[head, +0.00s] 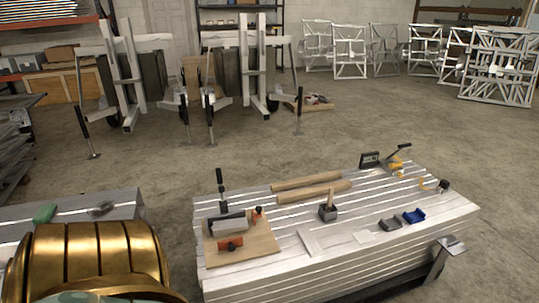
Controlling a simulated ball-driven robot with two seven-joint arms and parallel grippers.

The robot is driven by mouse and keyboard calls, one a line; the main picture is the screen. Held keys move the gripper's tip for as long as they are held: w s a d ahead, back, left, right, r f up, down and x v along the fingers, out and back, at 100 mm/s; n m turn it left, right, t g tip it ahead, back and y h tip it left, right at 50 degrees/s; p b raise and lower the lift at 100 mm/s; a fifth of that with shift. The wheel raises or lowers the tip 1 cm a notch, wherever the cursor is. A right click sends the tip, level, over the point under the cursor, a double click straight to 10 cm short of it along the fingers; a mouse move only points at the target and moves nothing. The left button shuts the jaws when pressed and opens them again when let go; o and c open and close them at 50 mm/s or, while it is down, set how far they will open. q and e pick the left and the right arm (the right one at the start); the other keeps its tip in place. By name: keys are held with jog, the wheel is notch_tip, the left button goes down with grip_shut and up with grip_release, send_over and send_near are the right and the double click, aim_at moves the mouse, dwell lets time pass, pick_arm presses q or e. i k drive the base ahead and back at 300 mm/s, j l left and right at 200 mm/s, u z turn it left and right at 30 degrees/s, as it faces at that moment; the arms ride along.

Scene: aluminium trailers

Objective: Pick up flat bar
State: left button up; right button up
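A pale, thin, flat metal piece (311,243) lies on the slatted workbench (300,278) near its front middle; it looks like the flat bar. A smaller pale flat piece (364,238) lies to its right. I cannot tell for certain which one is the flat bar. Neither of my grippers shows in the head view, so their state is hidden.
A wooden board (262,249) with clamps (230,244) sits at the bench's left. Two wooden rods (313,194), a dark block (328,213) and a blue part (414,216) are also on it. A second table (122,207) stands left; open floor (350,130) lies behind.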

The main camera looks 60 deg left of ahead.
aim_at(311, 245)
jog(key=u, duration=1.4)
